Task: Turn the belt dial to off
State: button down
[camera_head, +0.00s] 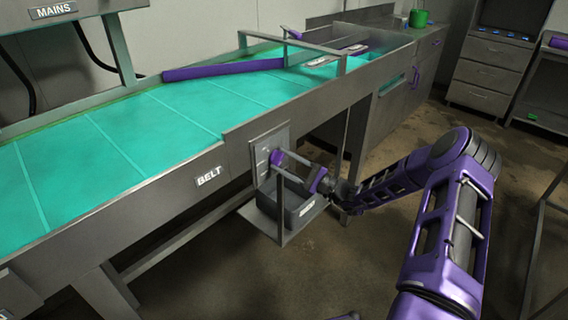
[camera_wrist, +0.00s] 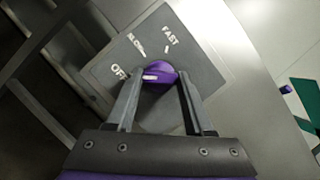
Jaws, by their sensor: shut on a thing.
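The belt dial (camera_wrist: 163,72) is a purple knob with a white pointer mark on a grey plate (camera_wrist: 140,58) that reads OFF, SLOW and FAST. The white mark lies on the knob's left side and points left, roughly towards OFF; exact alignment is hard to tell. My gripper (camera_wrist: 162,78) is shut on the dial, one finger on each side of it. In the head view my gripper (camera_head: 282,160) is at the plate (camera_head: 263,152) on the conveyor's side, right of the BELT label (camera_head: 209,177). The dial is mostly hidden there.
A drawer cabinet (camera_head: 490,75) stands at the back right. Floor between is open.

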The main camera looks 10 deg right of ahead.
dwell(0.4)
jog(key=shift+c, duration=1.4)
grip_release()
jog(key=v, duration=1.7)
jog(key=shift+d, duration=0.2)
jog(key=shift+s, duration=0.1)
